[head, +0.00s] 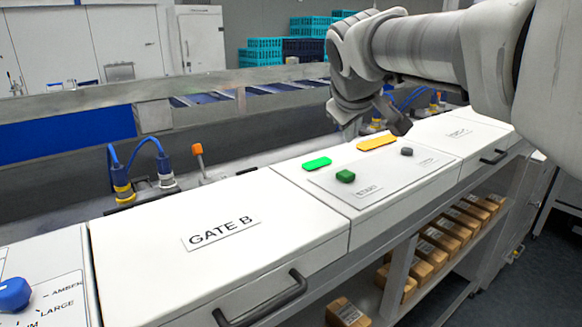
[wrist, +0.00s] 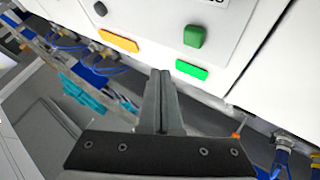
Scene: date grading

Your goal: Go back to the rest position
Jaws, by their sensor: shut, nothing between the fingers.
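My gripper (head: 377,119) is at the end of my arm, above the back edge of the white control panel in the head view. In the wrist view its fingers (wrist: 163,102) are closed together with nothing between them. The panel holds a green button (head: 345,176), a grey button (head: 406,151), a lit green strip (head: 317,163) and an orange strip (head: 377,143). The wrist view shows the green button (wrist: 194,36), the green strip (wrist: 191,70) and the orange strip (wrist: 118,40) beyond the fingertips, apart from them.
The white GATE B cover (head: 150,235) with a dark handle (head: 262,308) lies left of the panel. A blue knob (head: 12,294) is at far left. An orange-tipped lever (head: 197,150) and blue hoses stand behind. Boxes (head: 440,240) fill the shelf below. Teal crates (head: 262,50) stand at the back.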

